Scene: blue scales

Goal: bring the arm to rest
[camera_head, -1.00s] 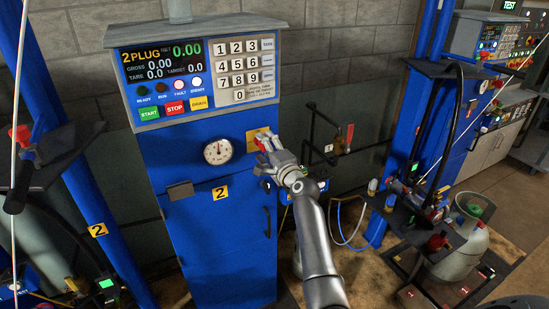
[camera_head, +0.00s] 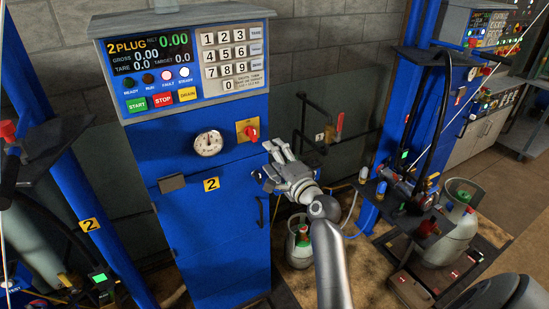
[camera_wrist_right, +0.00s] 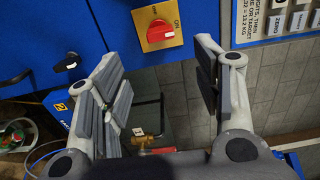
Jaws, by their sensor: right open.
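My right gripper (camera_head: 272,162) is open and empty in the head view, in front of the right edge of the blue scale cabinet (camera_head: 215,240), below the red rotary switch (camera_head: 250,131) on its yellow plate. In the right wrist view, the two open fingers of the gripper (camera_wrist_right: 165,85) stand apart. The red switch (camera_wrist_right: 158,31) shows beyond them, apart from both, with nothing held. The right arm (camera_head: 330,260) reaches up from the bottom of the head view. My left gripper does not show in the head view.
The console (camera_head: 185,65) with display, keypad and buttons tops the cabinet. A grey gas cylinder (camera_head: 299,247) stands low behind my right arm. A pipe with a red-handled valve (camera_head: 338,127) is on the wall. Another scale station with a cylinder (camera_head: 455,235) is at the right.

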